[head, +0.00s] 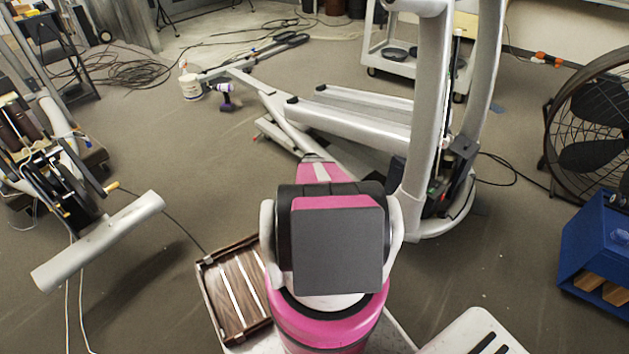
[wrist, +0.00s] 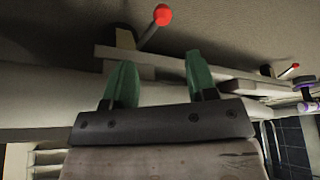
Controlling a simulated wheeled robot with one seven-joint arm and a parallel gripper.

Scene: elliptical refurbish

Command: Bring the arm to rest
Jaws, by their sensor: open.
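My gripper (wrist: 160,80) shows in the wrist view with its two green fingers spread apart. Nothing is held between them. Pale beams of the elliptical machine (wrist: 50,98) lie behind the fingers, and I cannot tell how far away they are. In the head view my pink and black arm stands in the middle, in front of the elliptical machine (head: 360,125). My gripper is hidden there behind my own arm.
A detached white tube assembly (head: 100,240) is at left. A purple drill (head: 226,97) and white bucket (head: 190,87) stand at the back. A blue box (head: 597,250) and large fan (head: 590,130) are at right. Open floor lies between.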

